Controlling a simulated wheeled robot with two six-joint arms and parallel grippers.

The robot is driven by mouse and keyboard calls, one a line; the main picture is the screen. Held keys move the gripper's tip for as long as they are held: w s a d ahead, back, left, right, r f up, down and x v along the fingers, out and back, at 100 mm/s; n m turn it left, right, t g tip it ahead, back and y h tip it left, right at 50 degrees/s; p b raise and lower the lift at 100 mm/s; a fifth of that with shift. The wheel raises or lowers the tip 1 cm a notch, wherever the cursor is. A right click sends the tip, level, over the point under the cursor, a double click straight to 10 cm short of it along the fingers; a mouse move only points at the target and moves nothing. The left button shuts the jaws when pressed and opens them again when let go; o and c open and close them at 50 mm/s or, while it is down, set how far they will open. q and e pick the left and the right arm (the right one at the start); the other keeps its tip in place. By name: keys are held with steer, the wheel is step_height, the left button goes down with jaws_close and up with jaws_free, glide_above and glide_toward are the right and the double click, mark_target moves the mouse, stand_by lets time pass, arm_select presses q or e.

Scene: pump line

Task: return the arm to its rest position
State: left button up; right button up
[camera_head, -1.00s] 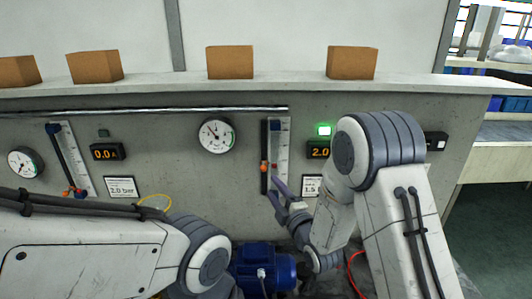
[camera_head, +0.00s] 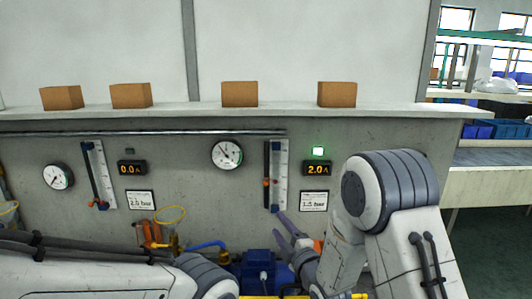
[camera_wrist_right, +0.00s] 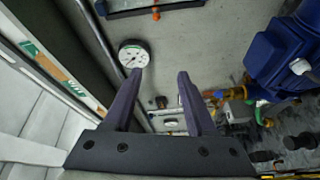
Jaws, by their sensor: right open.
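My right gripper (camera_head: 290,228) is in front of the panel, below the right slider scale. In the right wrist view its two dark fingers (camera_wrist_right: 158,75) stand apart with nothing between them. In the head view my right arm rises at the right and bends down towards the panel. My left arm lies across the lower left of the head view; its gripper is not seen.
A round gauge (camera_head: 227,154) is on the panel, and a second gauge (camera_head: 58,176) is at the left. A blue motor (camera_head: 262,267) stands low in front; it also shows in the wrist view (camera_wrist_right: 282,55). Several cardboard boxes (camera_head: 239,94) stand on the ledge above.

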steer(key=s+a+f+m+g+h, duration=0.1)
steer(key=s+a+f+m+g, duration=0.1)
steer(key=s+a+m+g, duration=0.3)
steer(key=s+d+m+g+h, duration=0.1)
steer(key=s+g, duration=0.3)
steer(key=s, duration=0.6)
steer(key=s+d+m+g+h, duration=0.2)
steer(key=s+m+g, duration=0.1)
steer(key=s, duration=0.8)
steer(key=s+d+m+g+h, duration=0.1)
steer(key=s+d+m+g, duration=0.1)
steer(key=s, duration=0.9)
steer(key=m+g, duration=0.1)
steer(key=g, duration=0.1)
steer(key=shift+d+f+m+g+h+b, duration=0.3)
steer(key=shift+d+f+m+h+b, duration=0.05)
steer(key=shift+m+h+b, duration=0.05)
